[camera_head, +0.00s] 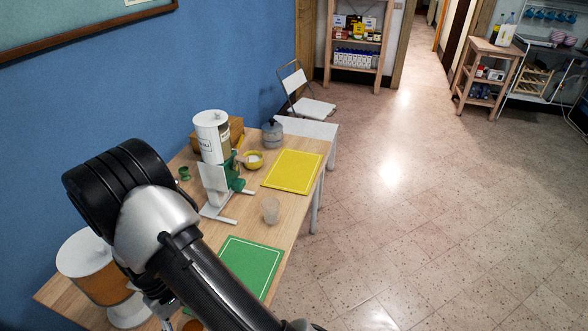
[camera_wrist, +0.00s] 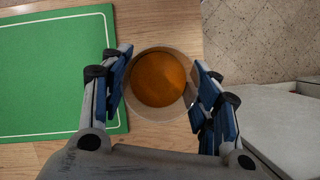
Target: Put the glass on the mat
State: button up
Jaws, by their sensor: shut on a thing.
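In the wrist view, a glass (camera_wrist: 137,101) with a pale, see-through wall and orange-brown contents (camera_wrist: 158,78) stands between my fingers. My gripper (camera_wrist: 161,82) is shut on it, with blue finger pads on both sides. The glass is over bare wood just right of the green mat (camera_wrist: 45,70); whether it touches the table cannot be told. In the head view the green mat (camera_head: 245,263) lies on the near table, partly behind my arm. A yellow mat (camera_head: 293,171) lies farther back. Another glass (camera_head: 271,210), clear and seemingly empty, stands between the mats.
A white and green dispenser (camera_head: 213,150) stands behind the second glass. A white-topped dispenser (camera_head: 92,262) with orange-brown contents is at the near left. The table's right edge (camera_head: 299,232) borders open floor.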

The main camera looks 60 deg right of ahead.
aim_at(293, 168)
jog(key=l, duration=0.85)
jog(key=k+l, duration=0.15)
jog(key=l, duration=0.7)
jog(key=i+l, duration=0.15)
jog(key=l, duration=0.2)
jog(key=i+l, duration=0.2)
jog(key=l, duration=0.2)
jog(key=i+l, duration=0.15)
jog(key=l, duration=0.2)
jog(key=i+l, duration=0.2)
jog(key=l, duration=0.15)
jog(key=i+l, duration=0.1)
jog(key=i, duration=0.2)
jog(key=z, duration=0.05)
